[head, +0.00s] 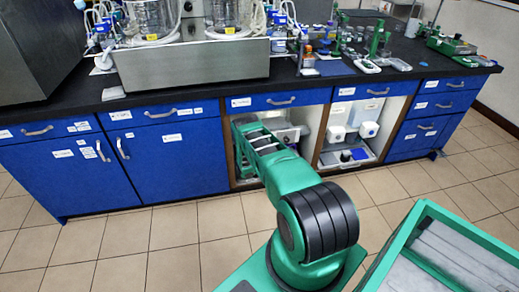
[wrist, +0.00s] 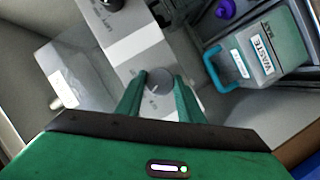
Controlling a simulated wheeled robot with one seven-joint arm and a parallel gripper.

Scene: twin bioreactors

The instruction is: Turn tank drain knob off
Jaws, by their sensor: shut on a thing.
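The tank drain knob (wrist: 158,82) is a round grey dial on a light grey panel (wrist: 139,50), seen in the middle of the wrist view. My gripper (wrist: 160,80) has its two green fingers on either side of the knob, shut on it. A thin dark line shows on the knob's face; I cannot tell which setting it marks. In the head view my green arm reaches into the open cabinet bay (head: 308,120) under the bench, and the knob and fingertips are hidden there.
A container labelled WASTE (wrist: 268,52) with a teal handle stands close to the right of the knob. A purple cap (wrist: 226,9) is behind it. A clear block-shaped vessel (wrist: 75,72) is on the left. Cabinet walls enclose the arm; blue drawers (head: 285,99) are above.

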